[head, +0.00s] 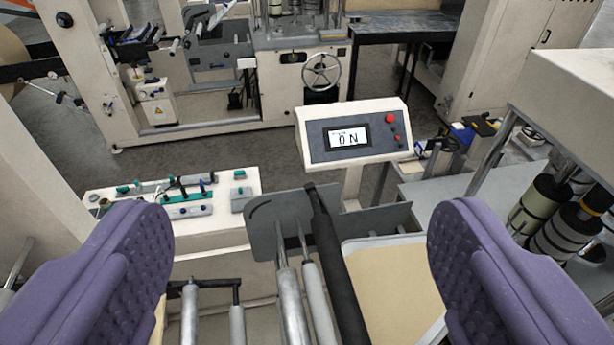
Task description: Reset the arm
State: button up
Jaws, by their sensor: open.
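My gripper (300,262) shows in the head view as two purple, dimpled fingers, one at the lower left and one at the lower right. The fingers are wide apart with nothing held between them. Beyond and below the gap I see metal rollers (290,300) and a dark bar (334,265) beside a grey plate (268,222). A control panel (353,133) with a screen reading "ON" and red buttons stands ahead, above the gap between the fingers. My arm itself is not in view.
A bench with green-and-grey fittings (187,204) lies to the left. A brown sheet surface (385,295) lies at lower centre right. Dark-banded rollers (565,230) and a beige housing (570,95) crowd the right. A machine with a handwheel (321,71) stands behind, across open grey floor (230,145).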

notch_tip(320, 180, down, 32)
jog(key=b, duration=3.1)
jog(key=shift+f+b, duration=0.25)
jog(key=shift+b, duration=0.05)
jog(key=shift+f, duration=0.1)
